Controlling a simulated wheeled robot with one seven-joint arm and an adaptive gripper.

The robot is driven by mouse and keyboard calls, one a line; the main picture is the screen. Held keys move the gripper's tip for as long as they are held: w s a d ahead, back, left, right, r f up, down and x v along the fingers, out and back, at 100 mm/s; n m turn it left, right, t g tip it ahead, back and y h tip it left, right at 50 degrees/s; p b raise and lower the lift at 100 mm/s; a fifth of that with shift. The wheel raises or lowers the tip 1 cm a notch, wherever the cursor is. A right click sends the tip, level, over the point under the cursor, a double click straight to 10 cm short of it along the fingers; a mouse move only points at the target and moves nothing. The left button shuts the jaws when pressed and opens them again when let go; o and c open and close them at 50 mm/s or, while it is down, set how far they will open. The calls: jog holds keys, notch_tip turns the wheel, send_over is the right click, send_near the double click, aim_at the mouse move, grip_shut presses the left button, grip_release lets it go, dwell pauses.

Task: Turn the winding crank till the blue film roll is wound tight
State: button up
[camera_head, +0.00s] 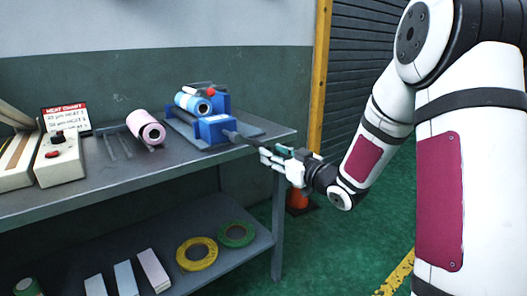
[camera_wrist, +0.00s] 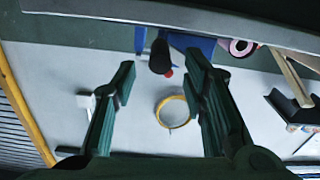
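The light blue film roll (camera_head: 188,102) lies on a blue winder (camera_head: 215,128) near the right end of the bench. A grey shaft-like crank part (camera_head: 231,136) sticks out of the winder's front towards my gripper (camera_head: 264,155), and a dark handle follows it. In the wrist view a dark cylindrical handle (camera_wrist: 160,57) shows between and beyond my open fingertips. I see no finger touching it. My gripper is at the bench's right front edge, at about handle height. How tight the film is wound cannot be told.
A pink roll (camera_head: 147,130), a white control box (camera_head: 58,158) and a red-topped chart (camera_head: 66,120) are on the bench left. Yellow (camera_head: 197,254) and green (camera_head: 236,234) tape rings lie on the lower shelf.

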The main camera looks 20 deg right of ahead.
aim_at(250, 143)
jog(key=shift+b+x, duration=0.4)
jog(key=shift+x, duration=2.35)
jog(key=shift+c, duration=0.6)
grip_shut()
